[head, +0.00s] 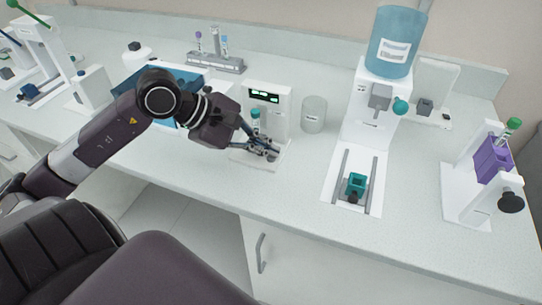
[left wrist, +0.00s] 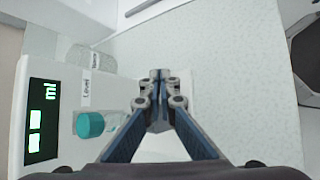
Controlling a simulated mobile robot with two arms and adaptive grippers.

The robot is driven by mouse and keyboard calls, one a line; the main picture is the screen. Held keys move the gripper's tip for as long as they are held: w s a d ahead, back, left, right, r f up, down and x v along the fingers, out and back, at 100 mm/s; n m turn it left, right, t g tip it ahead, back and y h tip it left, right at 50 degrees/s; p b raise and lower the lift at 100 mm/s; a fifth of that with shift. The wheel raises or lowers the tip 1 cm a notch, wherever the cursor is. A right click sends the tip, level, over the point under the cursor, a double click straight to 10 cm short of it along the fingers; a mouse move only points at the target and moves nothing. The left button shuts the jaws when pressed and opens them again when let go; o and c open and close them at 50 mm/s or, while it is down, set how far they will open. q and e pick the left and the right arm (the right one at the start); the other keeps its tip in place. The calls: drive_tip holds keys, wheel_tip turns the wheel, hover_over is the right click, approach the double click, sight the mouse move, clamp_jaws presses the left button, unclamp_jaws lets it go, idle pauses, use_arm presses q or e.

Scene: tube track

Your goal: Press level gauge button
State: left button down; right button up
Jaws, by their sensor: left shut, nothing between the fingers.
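The level gauge (head: 283,95) is a white upright device with a lit green display (head: 264,96) and a low white base. In the left wrist view its display (left wrist: 42,120) is at the left, beside a "Level" label (left wrist: 86,94). The fingertips also show in the left wrist view (left wrist: 160,76). My right gripper is not in view.
A clear beaker (head: 313,114) stands right of the gauge. A tube rack (head: 215,63) is behind. A white dispenser with a blue tank (head: 395,45) and a teal block (head: 356,184) on its rails is to the right. A purple holder (head: 493,160) stands far right.

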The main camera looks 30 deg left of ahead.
sight(268, 158)
use_arm(q)
drive_tip(key=shift+f+b, duration=0.25)
drive_tip(key=shift+b, duration=0.05)
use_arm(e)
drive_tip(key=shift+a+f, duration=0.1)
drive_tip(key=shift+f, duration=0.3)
use_arm(q)
drive_tip(key=shift+r, duration=0.9)
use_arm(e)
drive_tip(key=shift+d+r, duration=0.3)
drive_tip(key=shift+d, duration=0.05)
use_arm(q)
drive_tip(key=shift+p, duration=0.3)
drive_tip(key=shift+r+p, duration=1.05)
drive_tip(key=shift+r, duration=1.45)
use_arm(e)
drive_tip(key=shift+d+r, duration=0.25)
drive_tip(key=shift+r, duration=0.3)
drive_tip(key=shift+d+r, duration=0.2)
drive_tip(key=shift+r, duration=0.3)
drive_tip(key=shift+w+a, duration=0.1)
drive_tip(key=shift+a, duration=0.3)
